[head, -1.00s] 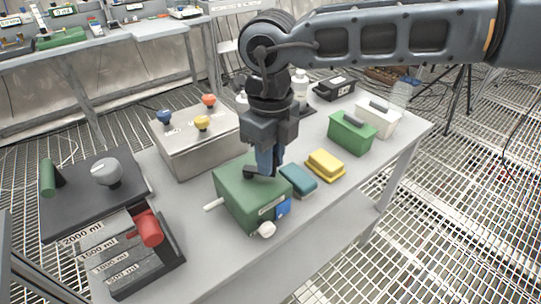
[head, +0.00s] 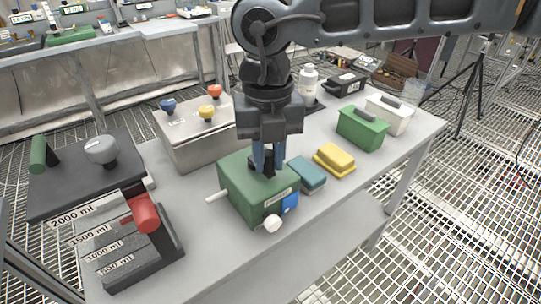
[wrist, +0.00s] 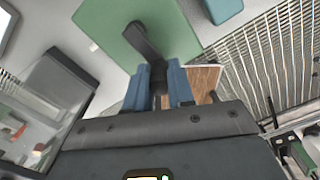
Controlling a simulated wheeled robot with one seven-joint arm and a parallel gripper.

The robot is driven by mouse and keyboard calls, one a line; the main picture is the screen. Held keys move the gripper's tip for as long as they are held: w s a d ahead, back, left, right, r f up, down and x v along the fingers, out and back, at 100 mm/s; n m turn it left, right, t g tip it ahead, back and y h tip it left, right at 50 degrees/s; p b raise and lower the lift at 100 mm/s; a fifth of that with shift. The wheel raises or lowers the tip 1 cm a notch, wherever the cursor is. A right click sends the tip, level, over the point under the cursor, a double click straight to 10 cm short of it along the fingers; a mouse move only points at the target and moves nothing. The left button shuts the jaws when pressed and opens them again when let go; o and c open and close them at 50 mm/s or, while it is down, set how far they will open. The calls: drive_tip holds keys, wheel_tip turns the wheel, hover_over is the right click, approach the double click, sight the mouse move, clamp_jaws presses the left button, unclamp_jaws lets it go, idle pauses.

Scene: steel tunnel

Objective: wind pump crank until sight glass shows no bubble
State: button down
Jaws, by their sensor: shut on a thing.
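The pump is a green box (head: 240,196) on the table, with a white stub on its left side and a white round fitting (head: 272,223) low in front. A blue part (head: 290,203) sits at its front right corner; I cannot tell whether it is the sight glass, and no bubble can be made out. A black crank (wrist: 143,42) stands on the green top. My gripper (head: 267,168) is above the pump with its blue fingers shut on the crank's handle; the wrist view shows the fingers (wrist: 160,88) around it.
A teal block (head: 306,174) lies close to the pump's right, then a yellow block (head: 334,158) and a green lidded box (head: 362,128). A steel box with coloured knobs (head: 195,140) stands behind left. A red-handled lever unit (head: 150,250) is at front left.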

sight(268, 152)
drive_tip(key=shift+a+r, duration=0.1)
idle(0.3)
drive_tip(key=c, duration=1)
unclamp_jaws()
drive_tip(key=shift+o, duration=0.2)
drive_tip(key=shift+r, duration=3.85)
